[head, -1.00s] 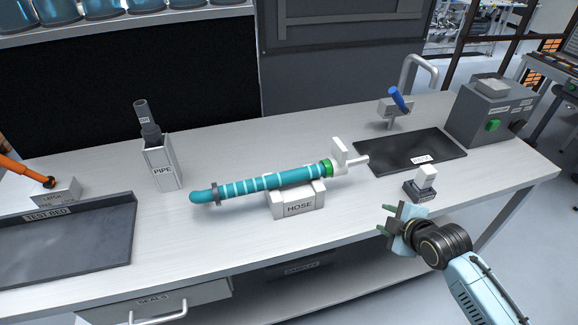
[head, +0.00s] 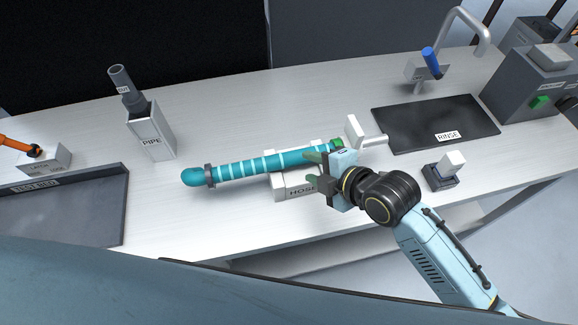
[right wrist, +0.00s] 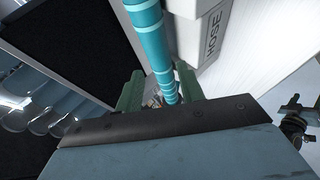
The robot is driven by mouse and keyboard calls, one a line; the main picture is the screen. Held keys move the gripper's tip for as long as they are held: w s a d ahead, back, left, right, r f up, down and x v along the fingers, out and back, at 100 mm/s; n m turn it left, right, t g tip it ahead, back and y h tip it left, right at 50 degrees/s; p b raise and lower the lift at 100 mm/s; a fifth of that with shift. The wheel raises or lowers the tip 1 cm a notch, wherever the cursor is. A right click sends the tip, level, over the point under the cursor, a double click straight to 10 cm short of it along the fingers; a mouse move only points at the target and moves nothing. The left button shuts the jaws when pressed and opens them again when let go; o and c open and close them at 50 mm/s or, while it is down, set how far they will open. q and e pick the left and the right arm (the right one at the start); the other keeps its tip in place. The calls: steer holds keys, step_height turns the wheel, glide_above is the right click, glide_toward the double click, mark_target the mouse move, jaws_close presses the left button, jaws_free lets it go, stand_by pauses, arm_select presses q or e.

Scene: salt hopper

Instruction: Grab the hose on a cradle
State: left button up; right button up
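The teal hose (head: 240,170) with pale bands and a green collar lies along the white cradle labelled HOSE (head: 292,187). Its rounded end sticks out to the left, and a white fitting (head: 353,131) stands by its right end. My right gripper (head: 312,170) is open at the right part of the cradle, its fingers pointing left and partly hiding cradle and hose. In the right wrist view the hose (right wrist: 152,45) runs between the two green fingers, with a gap visible on the left side. Contact cannot be told. My left gripper is not in view.
A pipe holder (head: 150,135) stands at the left, near a dark test bed tray (head: 70,215). At the right are a dark rinse mat (head: 430,120), a small block with a white top (head: 443,172), a blue-handled tap (head: 430,62) and a grey box (head: 530,80). The bench behind the hose is clear.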

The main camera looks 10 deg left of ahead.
mark_target(294, 161)
steer(key=shift+w+a+f, duration=0.2)
steer(key=shift+a, duration=0.05)
steer(key=shift+w+a+f, duration=0.2)
steer(key=shift+w+a, duration=0.05)
steer(key=shift+a, duration=0.15)
steer(key=x, duration=0.3)
steer(key=shift+a+f, duration=0.1)
steer(key=shift+a, duration=0.25)
steer(key=shift+w+a+f, duration=0.15)
steer(key=shift+w, duration=0.1)
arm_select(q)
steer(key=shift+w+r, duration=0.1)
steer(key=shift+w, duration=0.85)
arm_select(e)
jaws_close()
